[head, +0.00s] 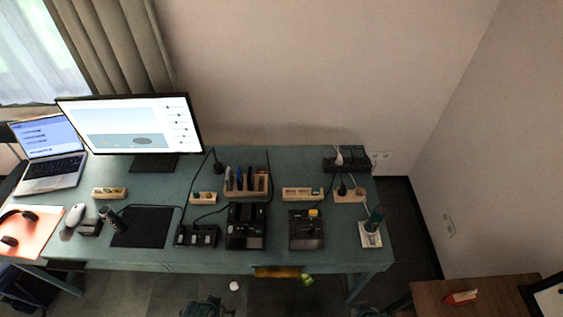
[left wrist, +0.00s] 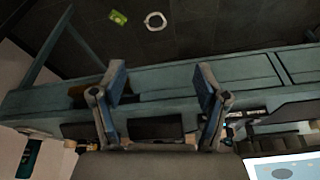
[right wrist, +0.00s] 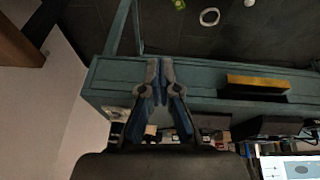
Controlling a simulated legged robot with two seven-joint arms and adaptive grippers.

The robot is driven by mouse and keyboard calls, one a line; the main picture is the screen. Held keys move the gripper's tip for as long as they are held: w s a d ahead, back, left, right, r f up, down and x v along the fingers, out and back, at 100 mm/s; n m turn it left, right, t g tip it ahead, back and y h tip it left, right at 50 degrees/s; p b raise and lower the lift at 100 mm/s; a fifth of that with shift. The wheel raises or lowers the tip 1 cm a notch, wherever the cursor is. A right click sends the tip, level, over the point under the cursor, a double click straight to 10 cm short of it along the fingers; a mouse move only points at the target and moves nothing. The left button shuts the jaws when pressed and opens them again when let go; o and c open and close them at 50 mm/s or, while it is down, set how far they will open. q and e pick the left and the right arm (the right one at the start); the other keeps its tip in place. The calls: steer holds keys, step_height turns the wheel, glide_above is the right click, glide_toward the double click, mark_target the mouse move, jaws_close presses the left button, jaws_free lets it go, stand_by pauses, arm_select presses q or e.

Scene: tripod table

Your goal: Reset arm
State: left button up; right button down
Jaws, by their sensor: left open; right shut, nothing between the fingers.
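My left gripper (left wrist: 160,85) is open in the left wrist view, its two blue-grey fingers spread apart with nothing between them. My right gripper (right wrist: 161,68) is shut in the right wrist view, its fingertips together and empty. Both grippers show against the front edge of the teal table (head: 150,258), which also shows in the left wrist view (left wrist: 160,80) and the right wrist view (right wrist: 210,75). I cannot tell how far they are from it. Dark shapes at the bottom edge of the head view are too cut off to identify.
The table bears a monitor (head: 130,125), a laptop (head: 50,160), a black mat (head: 143,227), wooden holders, black devices and a power strip (head: 346,165). A yellow piece (head: 278,272) is at the front edge. A brown table (head: 430,297) stands right.

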arm_select(q)
steer(key=s+f+g, duration=0.1)
steer(key=s+f, duration=0.1)
steer(key=f, duration=1.2)
steer(key=s+f, duration=0.2)
steer(key=f, duration=1.2)
arm_select(e)
steer(key=s+f+g, duration=0.1)
steer(key=s+f, duration=0.2)
steer(key=f, duration=1.1)
steer(key=s+f+g, duration=0.1)
steer(key=s+f, duration=0.1)
steer(key=f, duration=1.3)
arm_select(q)
steer(key=s+a+f+g, duration=0.1)
steer(key=s+a+f, duration=0.1)
steer(key=s+f, duration=1.1)
steer(key=shift+s+a, duration=0.4)
steer(key=shift+s, duration=0.5)
arm_select(e)
steer(key=s+d+f+g, duration=0.1)
steer(key=s+d+f, duration=0.1)
steer(key=s+f, duration=1.1)
steer(key=shift+s+d, duration=0.25)
steer(key=shift+s, duration=0.95)
